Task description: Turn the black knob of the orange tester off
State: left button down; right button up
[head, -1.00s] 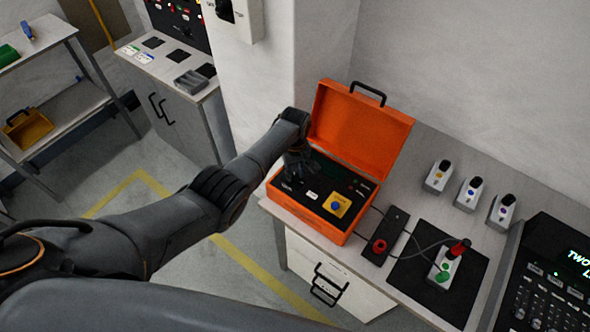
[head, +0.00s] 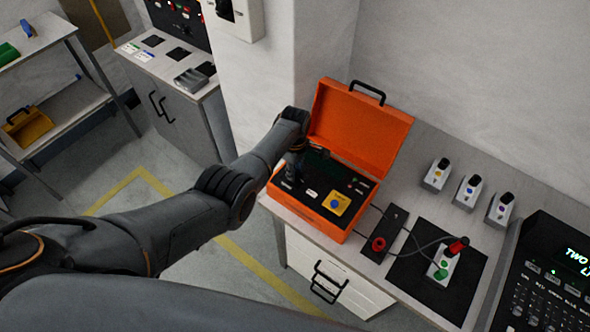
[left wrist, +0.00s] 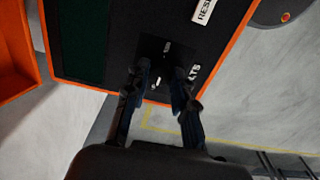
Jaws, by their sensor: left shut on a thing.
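The orange tester (head: 360,122) is an open case on the bench, its lid tilted up at the back. Its black panel has a yellow square with a blue button (head: 336,204) near the front. My left gripper (head: 291,170) reaches down to the panel's left part. In the left wrist view the tester's panel (left wrist: 125,25) fills the top. There the left gripper (left wrist: 160,80) is shut on the black knob (left wrist: 156,54), one finger on each side. White marks show at the knob; its exact setting is hard to read. My right gripper is not in view.
A black strip with a red knob (head: 379,244) and a cabled grey box on a black mat (head: 412,285) stand right of the tester. Several small grey boxes (head: 468,192) stand behind. A dark keypad device (head: 550,285) is at the far right.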

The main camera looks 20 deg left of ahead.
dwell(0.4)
pick_arm(q)
jog(key=c, duration=1.1)
grip_release()
notch_tip(320, 180, up, 12)
